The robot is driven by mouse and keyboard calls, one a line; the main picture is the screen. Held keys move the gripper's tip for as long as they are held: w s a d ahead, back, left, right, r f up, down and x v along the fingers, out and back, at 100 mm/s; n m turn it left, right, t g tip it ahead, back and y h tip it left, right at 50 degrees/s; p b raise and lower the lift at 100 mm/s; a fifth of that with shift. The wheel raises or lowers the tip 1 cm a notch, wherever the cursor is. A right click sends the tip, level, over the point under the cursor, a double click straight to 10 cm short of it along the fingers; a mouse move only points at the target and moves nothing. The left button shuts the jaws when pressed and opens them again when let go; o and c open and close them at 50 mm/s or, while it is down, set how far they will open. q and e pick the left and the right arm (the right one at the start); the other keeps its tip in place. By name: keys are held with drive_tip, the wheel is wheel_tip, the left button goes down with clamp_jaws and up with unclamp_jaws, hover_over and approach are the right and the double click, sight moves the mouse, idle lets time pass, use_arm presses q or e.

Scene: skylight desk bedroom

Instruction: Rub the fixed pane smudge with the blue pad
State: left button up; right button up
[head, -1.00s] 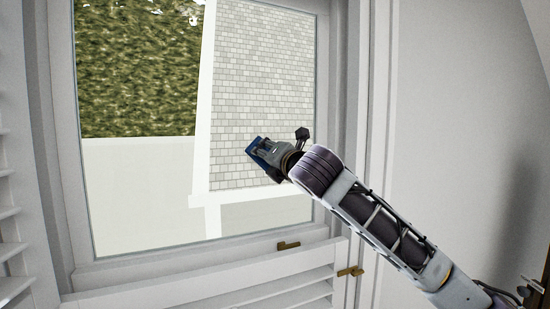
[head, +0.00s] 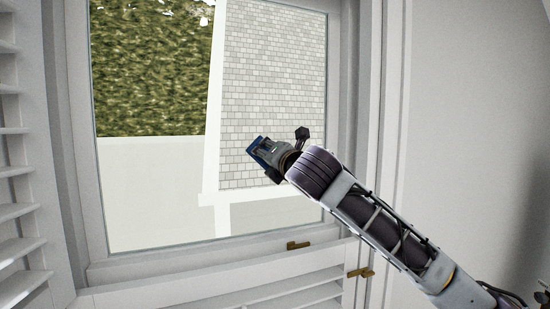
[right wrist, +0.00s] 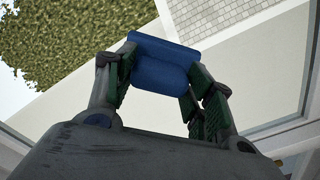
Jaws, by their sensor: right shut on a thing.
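The blue pad (right wrist: 163,66) is held between the fingers of my right gripper (right wrist: 160,85), seen in the right wrist view. In the head view the pad (head: 257,146) shows as a small blue edge at the tip of my right gripper (head: 266,155), in front of the window pane (head: 150,190). I cannot tell whether the pad touches the glass. No smudge can be made out on the pane in either view. My left gripper is not in view.
A white window frame (head: 210,257) surrounds the pane, with a brass handle (head: 298,245) on its lower edge and a brass latch (head: 360,272) below right. White louvred shutters (head: 20,210) stand at the left. Bare wall (head: 450,120) is at the right.

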sight(262, 148)
drive_tip(key=shift+s+a, duration=0.2)
drive_tip(key=shift+a, duration=0.4)
drive_tip(key=shift+s+a, duration=0.15)
drive_tip(key=shift+a, duration=0.4)
drive_tip(key=shift+r, duration=0.1)
drive_tip(key=shift+r, duration=1)
drive_tip(key=shift+d, duration=0.15)
drive_tip(key=shift+w+d, duration=0.35)
drive_tip(key=shift+d, duration=0.55)
drive_tip(key=shift+w+d, duration=0.3)
drive_tip(key=shift+d, duration=0.6)
drive_tip(key=shift+d, duration=0.15)
drive_tip(key=shift+w+d, duration=0.3)
drive_tip(key=shift+d, duration=0.6)
drive_tip(key=shift+w+d, duration=0.3)
drive_tip(key=shift+d, duration=0.6)
drive_tip(key=shift+d, duration=0.15)
drive_tip(key=shift+w+d, duration=0.3)
drive_tip(key=shift+d, duration=0.55)
drive_tip(key=shift+w+d, duration=0.3)
drive_tip(key=shift+d, duration=0.55)
